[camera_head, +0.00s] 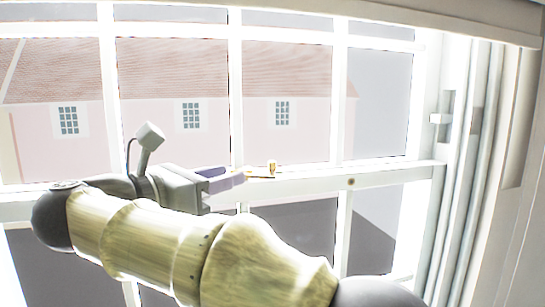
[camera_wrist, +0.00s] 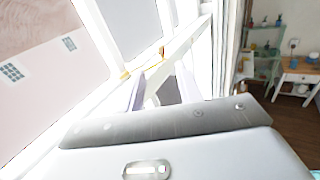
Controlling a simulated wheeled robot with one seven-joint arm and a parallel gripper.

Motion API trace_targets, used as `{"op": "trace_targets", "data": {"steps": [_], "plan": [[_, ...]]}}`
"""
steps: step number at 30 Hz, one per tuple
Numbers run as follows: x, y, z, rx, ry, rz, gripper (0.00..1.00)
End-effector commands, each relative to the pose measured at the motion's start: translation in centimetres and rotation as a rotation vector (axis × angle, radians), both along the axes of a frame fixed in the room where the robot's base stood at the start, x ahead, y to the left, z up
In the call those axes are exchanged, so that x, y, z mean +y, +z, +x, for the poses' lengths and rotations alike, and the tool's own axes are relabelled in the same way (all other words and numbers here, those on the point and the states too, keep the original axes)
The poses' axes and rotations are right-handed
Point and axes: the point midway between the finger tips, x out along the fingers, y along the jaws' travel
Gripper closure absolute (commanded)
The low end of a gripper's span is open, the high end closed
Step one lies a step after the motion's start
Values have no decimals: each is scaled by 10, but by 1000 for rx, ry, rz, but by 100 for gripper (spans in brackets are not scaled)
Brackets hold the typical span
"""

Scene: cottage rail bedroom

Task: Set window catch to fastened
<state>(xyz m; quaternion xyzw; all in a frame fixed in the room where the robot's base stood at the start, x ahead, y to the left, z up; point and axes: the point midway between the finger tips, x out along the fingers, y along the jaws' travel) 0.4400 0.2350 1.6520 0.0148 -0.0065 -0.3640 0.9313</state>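The brass window catch (camera_head: 271,168) sits on the white meeting rail (camera_head: 385,174) of the sash window, near the middle of the head view. It has a small upright knob and a thin flat part reaching left along the rail. In the wrist view, brass parts of the catch (camera_wrist: 161,50) show just beyond the fingertips. My gripper (camera_head: 240,177) is at the rail, just left of the catch, with its pale purple fingers pointing at it. The fingers look apart and empty in the wrist view (camera_wrist: 161,73). Whether a finger touches the catch cannot be told.
White window bars and glass panes stand behind the rail. The window's side frame (camera_head: 453,170) with its upright channels is at the right. The wrist view shows a shelf (camera_wrist: 262,50) and a small table (camera_wrist: 296,75) far off in the room.

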Motion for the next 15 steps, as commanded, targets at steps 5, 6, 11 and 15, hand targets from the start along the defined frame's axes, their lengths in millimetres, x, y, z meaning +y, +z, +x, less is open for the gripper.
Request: {"op": "trace_targets", "data": {"steps": [5, 6, 11, 15], "plan": [[-23, 4, 24, 1, -4, -1, 65], [-29, 4, 29, 1, -5, -1, 65], [-48, 5, 49, 1, -5, -1, 65], [-64, 5, 68, 1, -5, -1, 65]]}}
